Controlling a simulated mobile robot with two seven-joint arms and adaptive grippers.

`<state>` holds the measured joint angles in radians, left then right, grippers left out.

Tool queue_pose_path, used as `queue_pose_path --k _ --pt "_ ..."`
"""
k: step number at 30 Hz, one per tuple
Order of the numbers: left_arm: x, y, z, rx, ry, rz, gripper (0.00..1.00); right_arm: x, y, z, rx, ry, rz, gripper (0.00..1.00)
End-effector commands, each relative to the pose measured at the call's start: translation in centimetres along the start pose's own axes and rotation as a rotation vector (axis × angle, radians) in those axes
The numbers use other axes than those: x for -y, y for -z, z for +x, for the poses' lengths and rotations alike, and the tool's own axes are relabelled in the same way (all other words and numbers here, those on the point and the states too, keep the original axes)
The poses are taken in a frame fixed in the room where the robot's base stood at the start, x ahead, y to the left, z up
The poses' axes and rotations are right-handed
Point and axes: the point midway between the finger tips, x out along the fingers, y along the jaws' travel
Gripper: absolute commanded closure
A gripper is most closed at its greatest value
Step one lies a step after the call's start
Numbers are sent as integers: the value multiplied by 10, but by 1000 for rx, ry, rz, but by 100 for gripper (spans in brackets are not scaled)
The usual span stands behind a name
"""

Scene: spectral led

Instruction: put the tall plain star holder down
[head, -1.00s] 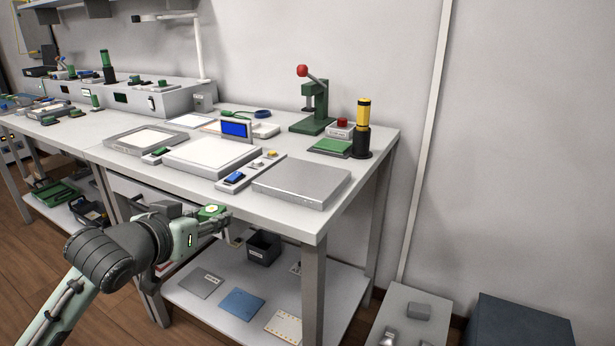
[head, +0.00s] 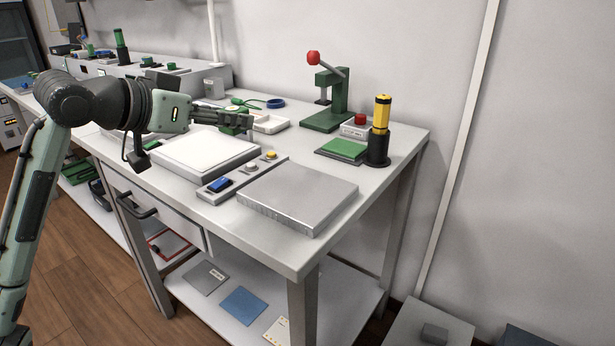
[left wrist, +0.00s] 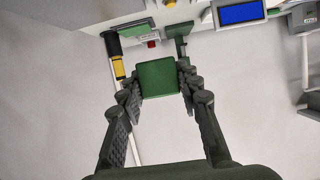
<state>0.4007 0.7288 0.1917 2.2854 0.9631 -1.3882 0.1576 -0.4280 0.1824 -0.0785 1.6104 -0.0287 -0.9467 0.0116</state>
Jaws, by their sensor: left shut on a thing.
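My left gripper (head: 222,118) is above the workbench, over the area behind the white square plate. It is shut on a green piece that I take to be the tall plain star holder (head: 236,122). In the left wrist view the holder (left wrist: 157,78) shows as a plain green square face between the two fingers (left wrist: 158,92). The fingers press on its two sides. Its star side and full height are hidden from me. In the head view it appears clear of the bench top, but the gap beneath it is hard to judge. My right gripper is in neither view.
The bench holds a white square plate (head: 205,152), a grey metal plate (head: 298,195), a button strip (head: 245,172), a green pad (head: 342,149), a yellow-black tower (head: 379,132) and a green lever press (head: 328,100). The bench's front right corner is bare.

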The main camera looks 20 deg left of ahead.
Motion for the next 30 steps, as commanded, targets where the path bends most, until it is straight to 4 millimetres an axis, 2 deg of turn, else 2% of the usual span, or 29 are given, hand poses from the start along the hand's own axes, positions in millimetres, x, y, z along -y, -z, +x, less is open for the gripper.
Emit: queue_pose_path --k 9,15,19,24,30 --pt "-63 -25 48 -2 -9 -4 100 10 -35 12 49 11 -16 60" --pt "-90 -37 70 -1 -4 -3 100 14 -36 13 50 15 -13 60" --pt "-95 -41 75 0 -2 -2 100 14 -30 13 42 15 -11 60" --pt "-96 -65 84 5 -3 -5 100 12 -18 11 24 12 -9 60" --pt "-95 -77 90 -1 -2 -2 100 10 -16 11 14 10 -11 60"
